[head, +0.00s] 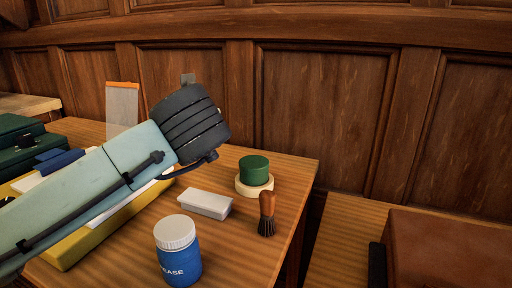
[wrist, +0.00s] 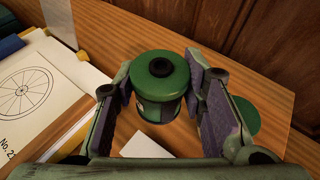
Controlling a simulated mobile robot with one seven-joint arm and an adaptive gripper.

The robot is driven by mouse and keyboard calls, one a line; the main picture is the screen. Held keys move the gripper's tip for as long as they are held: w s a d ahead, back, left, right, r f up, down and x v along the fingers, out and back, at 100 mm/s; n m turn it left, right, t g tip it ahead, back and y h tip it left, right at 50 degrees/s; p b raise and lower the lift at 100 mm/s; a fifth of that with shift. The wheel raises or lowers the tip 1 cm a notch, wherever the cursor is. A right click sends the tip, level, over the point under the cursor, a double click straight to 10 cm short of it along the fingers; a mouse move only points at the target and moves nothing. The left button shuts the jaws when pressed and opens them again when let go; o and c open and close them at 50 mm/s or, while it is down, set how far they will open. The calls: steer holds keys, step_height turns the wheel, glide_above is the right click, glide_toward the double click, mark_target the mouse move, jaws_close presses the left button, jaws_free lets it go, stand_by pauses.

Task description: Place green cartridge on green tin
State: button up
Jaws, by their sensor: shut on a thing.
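The green cartridge (wrist: 163,88), with a black round top and a partly seen label, is between the fingers of my gripper (wrist: 160,66) in the wrist view. My gripper is shut on it, and it is upright above the table. The green tin (head: 254,168) sits on a cream round base on the right part of the table in the head view. Its top (wrist: 245,113) also shows in the wrist view, right of the cartridge and partly behind the right finger. In the head view my arm hides the gripper and the cartridge.
A white box (head: 205,204), a brown-handled brush (head: 267,207) and a blue jar with a white lid (head: 179,256) stand near the tin. A yellow board (head: 66,250) with papers lies left. The table's right edge is close beyond the tin.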

steer(key=w+d, duration=0.1)
steer(key=d, duration=0.2)
steer(key=w+d, duration=0.1)
steer(key=d, duration=0.3)
steer(key=w+d+f, duration=0.1)
steer(key=w+d, duration=0.1)
steer(key=d, duration=0.2)
steer(key=shift+w+d+f, duration=0.1)
steer(key=shift+d, duration=0.15)
steer(key=shift+f+b, duration=0.3)
steer(key=shift+f, duration=1.45)
steer(key=shift+f, duration=0.2)
steer(key=o, duration=1.1)
steer(key=shift+r, duration=0.2)
steer(key=v, duration=1.2)
steer(key=shift+r+p, duration=0.1)
steer(key=shift+p, duration=0.2)
